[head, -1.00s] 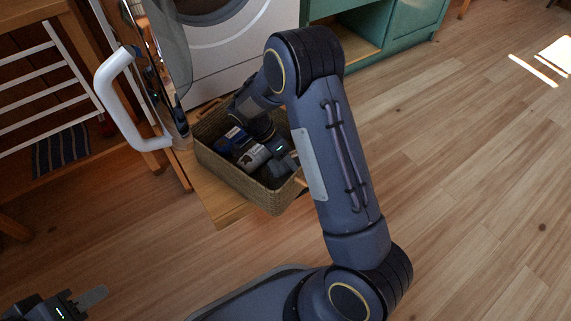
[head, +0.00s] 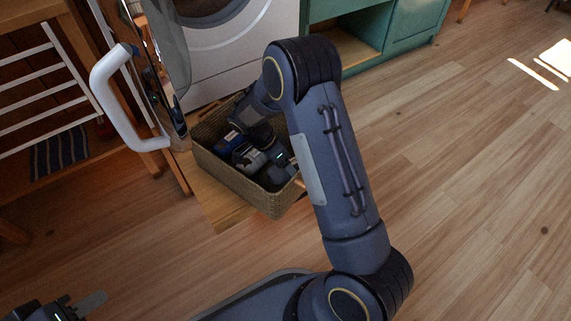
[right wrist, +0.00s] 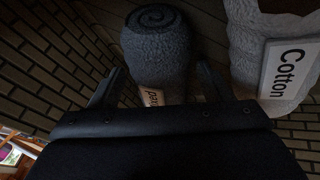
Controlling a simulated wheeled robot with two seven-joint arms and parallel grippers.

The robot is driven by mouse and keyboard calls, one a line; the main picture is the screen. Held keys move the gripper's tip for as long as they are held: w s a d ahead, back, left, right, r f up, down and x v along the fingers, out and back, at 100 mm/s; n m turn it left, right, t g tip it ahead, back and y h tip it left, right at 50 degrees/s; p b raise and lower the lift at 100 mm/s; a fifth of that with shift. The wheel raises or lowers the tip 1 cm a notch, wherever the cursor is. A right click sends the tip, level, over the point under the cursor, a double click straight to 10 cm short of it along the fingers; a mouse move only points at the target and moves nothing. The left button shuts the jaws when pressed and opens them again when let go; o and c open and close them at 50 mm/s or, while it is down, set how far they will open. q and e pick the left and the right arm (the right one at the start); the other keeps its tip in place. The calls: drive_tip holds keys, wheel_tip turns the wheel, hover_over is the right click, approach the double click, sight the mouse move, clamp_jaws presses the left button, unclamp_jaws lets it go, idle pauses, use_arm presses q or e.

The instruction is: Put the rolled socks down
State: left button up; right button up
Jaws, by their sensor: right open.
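A dark grey rolled pair of socks (right wrist: 157,45) with a spiral end and a tan label lies between the fingers of my right gripper (right wrist: 159,72) in the right wrist view. The fingers stand apart with a gap on either side of the roll. In the head view my right gripper (head: 281,160) is down inside the woven basket (head: 238,184), partly hidden by its wall and my arm. My left gripper (head: 90,303) is at the bottom left corner, mostly cut off, far from the basket; its jaw state is unclear.
A lighter roll labelled Cotton (right wrist: 285,60) lies close beside the right finger. A blue item (head: 229,143) is also in the basket. The basket stands on a wooden surface (head: 222,212) before a washing machine (head: 230,50). A white handle (head: 112,95) rises at left.

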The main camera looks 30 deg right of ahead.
drive_tip(key=p+v, duration=0.5)
drive_tip(key=v, duration=0.6)
drive_tip(key=s+d+r+n+t+y, duration=0.1)
drive_tip(key=s+r+n+t+y, duration=0.1)
drive_tip(key=s+r+n+y, duration=0.5)
drive_tip(key=s+a+r+n+t, duration=0.2)
drive_tip(key=s+r+n+t, duration=0.1)
drive_tip(key=s, duration=0.6)
drive_tip(key=s+a+r+n+t+y, duration=0.1)
drive_tip(key=s+a+r+n+t, duration=0.1)
drive_tip(key=s+r+n+t, duration=0.2)
drive_tip(key=s+r+n, duration=0.1)
drive_tip(key=s+r, duration=0.2)
drive_tip(key=s, duration=0.2)
drive_tip(key=shift+s+n, duration=0.15)
drive_tip(key=shift+n, duration=0.15)
drive_tip(key=shift+a, duration=0.1)
wheel_tip(320, 180, up, 35)
drive_tip(key=p, duration=3.5)
